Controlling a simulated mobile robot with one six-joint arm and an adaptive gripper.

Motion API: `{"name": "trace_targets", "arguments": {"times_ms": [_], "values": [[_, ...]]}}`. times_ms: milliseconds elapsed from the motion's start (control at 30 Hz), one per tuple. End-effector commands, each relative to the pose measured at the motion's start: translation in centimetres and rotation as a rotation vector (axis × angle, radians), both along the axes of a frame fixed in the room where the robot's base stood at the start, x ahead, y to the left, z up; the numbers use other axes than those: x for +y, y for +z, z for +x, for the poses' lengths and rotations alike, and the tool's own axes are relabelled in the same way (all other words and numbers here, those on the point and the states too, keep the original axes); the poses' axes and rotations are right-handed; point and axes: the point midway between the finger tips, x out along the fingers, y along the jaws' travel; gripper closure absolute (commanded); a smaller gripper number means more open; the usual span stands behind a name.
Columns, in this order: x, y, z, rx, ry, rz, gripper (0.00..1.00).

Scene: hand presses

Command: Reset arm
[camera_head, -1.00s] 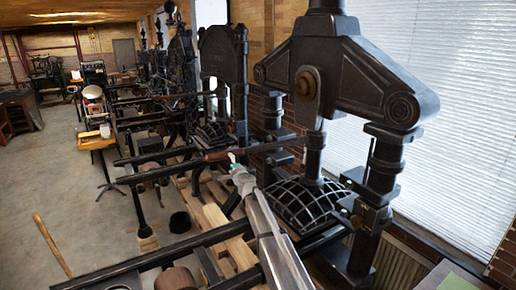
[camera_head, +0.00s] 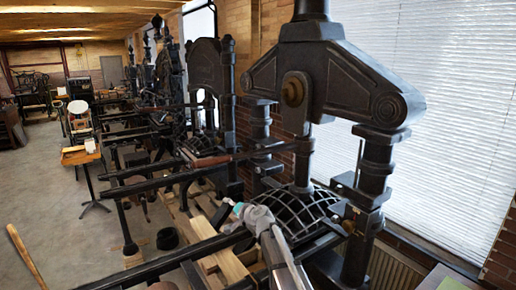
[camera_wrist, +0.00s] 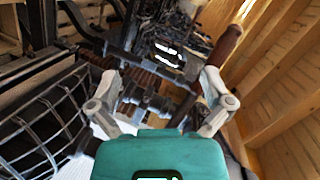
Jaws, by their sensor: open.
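My gripper (camera_head: 240,210) is low in the head view, below the nearest press's brown bar handle (camera_head: 208,161) and just left of its domed ribbed platen (camera_head: 295,208). In the wrist view my gripper (camera_wrist: 160,85) shows two grey fingers spread wide apart around a teal palm. Nothing is between the fingertips. The ribbed platen (camera_wrist: 45,125) is at the left of the wrist view. The brown handle (camera_wrist: 228,42) is at the upper right, beyond the right finger. The gripper appears apart from the handle.
The nearest black hand press (camera_head: 335,75) stands close at the right, before a window with blinds (camera_head: 440,130). More presses line the wall behind it. Wooden beams (camera_head: 228,262) lie under the rails. A wooden pole (camera_head: 25,258) is at the lower left. Open floor lies left.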

Motion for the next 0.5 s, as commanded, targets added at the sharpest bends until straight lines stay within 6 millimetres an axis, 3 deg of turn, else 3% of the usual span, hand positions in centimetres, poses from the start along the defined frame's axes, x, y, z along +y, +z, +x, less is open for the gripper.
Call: {"name": "trace_targets", "arguments": {"times_ms": [33,100,500], "values": [[-1.3,-2.6,-2.3,0.013,0.031,-0.062,0.0],[-2.8,-5.1,-4.6,0.038,0.079,-0.154,0.0],[-13.3,-18.3,-17.9,0.281,0.272,-0.628,0.0]]}}
